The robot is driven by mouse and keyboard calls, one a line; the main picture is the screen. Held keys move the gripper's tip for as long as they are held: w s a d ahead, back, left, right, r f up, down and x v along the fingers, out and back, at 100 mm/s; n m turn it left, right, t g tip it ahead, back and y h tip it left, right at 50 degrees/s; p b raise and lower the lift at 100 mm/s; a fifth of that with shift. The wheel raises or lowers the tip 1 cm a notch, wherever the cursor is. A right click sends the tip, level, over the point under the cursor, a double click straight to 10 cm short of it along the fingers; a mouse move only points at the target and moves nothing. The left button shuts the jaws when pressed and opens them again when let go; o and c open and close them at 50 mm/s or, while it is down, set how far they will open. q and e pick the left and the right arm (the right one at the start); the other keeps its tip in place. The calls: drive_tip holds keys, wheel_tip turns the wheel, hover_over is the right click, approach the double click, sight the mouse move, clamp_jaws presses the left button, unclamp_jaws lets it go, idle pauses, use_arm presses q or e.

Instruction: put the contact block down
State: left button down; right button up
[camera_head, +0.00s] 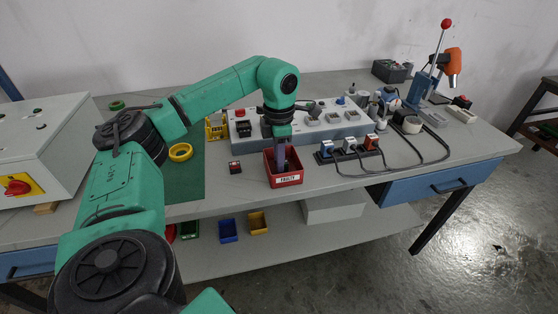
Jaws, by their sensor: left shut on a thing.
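My left gripper (281,158) points straight down into the red bin (286,181), which has a white label reading "FAULTY" on its front. The gripper is shut on the contact block, which is small, dark and mostly hidden between the fingers and the bin's walls. I cannot tell whether the block touches the bin's floor. A separate small black and red block (235,167) lies on the table left of the bin. My right gripper is not in view.
Behind the bin stands a long grey control panel (340,128). A power strip with plugs (349,149) lies to the right. A yellow tape roll (180,152) lies on the green mat (186,186). A grey control box (40,150) stands at left. The table front right of the bin is clear.

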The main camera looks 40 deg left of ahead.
use_arm(q)
drive_tip(key=shift+f, duration=0.3)
drive_tip(key=c, duration=0.7)
unclamp_jaws()
drive_tip(key=shift+c, duration=0.2)
drive_tip(key=shift+r, duration=0.1)
wheel_tip(320, 180, up, 9)
drive_tip(key=shift+w+r+p, duration=0.1)
drive_tip(key=shift+p, duration=0.35)
wheel_tip(320, 180, up, 3)
drive_tip(key=shift+p, duration=0.9)
